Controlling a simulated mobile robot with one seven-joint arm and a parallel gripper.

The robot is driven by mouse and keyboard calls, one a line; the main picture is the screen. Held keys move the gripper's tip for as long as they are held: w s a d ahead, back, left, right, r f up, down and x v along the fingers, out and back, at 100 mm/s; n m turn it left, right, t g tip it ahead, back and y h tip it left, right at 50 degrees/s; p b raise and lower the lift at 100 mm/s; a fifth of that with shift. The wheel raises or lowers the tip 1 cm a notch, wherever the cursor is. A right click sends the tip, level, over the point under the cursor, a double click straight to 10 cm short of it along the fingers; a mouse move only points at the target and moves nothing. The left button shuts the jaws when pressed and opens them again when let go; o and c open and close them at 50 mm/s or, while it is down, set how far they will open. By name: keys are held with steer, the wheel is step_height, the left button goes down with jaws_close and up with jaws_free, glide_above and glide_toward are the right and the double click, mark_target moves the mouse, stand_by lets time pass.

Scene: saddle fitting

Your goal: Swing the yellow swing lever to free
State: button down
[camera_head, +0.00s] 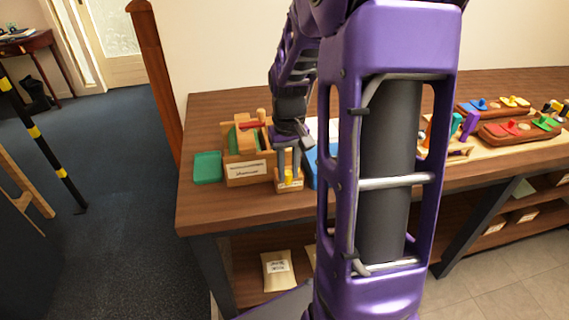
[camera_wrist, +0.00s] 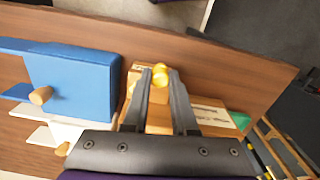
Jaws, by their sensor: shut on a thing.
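The yellow swing lever (camera_wrist: 160,75) shows between my fingertips in the wrist view, its rounded knob at the tips. My gripper (camera_wrist: 160,79) is shut on it. In the head view the lever (camera_head: 289,178) is a small yellow piece at the front of a small wooden block (camera_head: 290,187). My gripper (camera_head: 290,164) reaches down onto it from above. The fingers hide part of the lever, and its pivot cannot be made out.
A labelled wooden box (camera_head: 247,171) and a green tray (camera_head: 207,168) stand to the left. A blue block (camera_wrist: 80,85) with a wooden peg (camera_wrist: 41,96) is close by. Red and green pieces on wooden holders (camera_head: 519,134) stand at the right. The table's front edge is close.

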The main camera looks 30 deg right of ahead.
mark_target(291, 173)
steer(key=shift+s+d+n+p, duration=0.25)
steer(key=shift+n+p, duration=0.05)
steer(key=shift+n, duration=0.5)
steer(key=c, duration=1)
jaws_free()
steer(key=shift+r, duration=0.1)
step_height(291, 173, up, 17)
steer(key=p, duration=0.2)
steer(key=shift+r, duration=0.2)
steer(key=shift+f, duration=0.1)
